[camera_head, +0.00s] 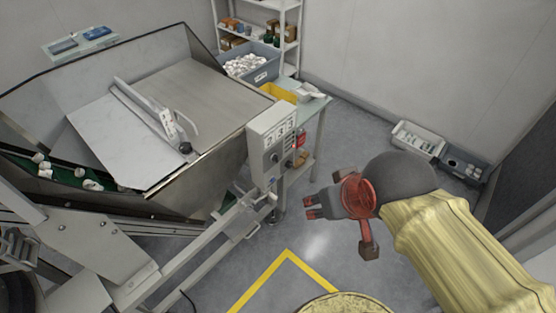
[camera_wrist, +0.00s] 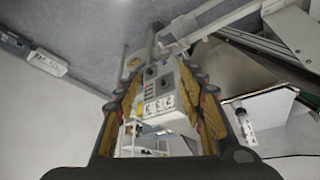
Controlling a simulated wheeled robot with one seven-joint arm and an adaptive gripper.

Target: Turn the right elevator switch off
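A grey control box (camera_head: 272,145) is mounted at the right end of the hopper frame. Its face has white labels, dark round knobs and a red part on its right side. I cannot tell which knob is the right elevator switch, or its setting. My gripper (camera_head: 311,207) is in the air to the right of and below the box, apart from it, with its fingers pointing left. In the wrist view the control box (camera_wrist: 158,98) shows upside down between the two fingers of my gripper (camera_wrist: 160,60), which are spread apart with nothing between them.
The large metal hopper (camera_head: 190,85) with a green belt (camera_head: 65,180) of white caps fills the left. Behind the box stand a table (camera_head: 312,108) with a yellow bin (camera_head: 278,92) and a shelf (camera_head: 288,30). Bins (camera_head: 418,139) lie along the right wall. The floor around my gripper is clear.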

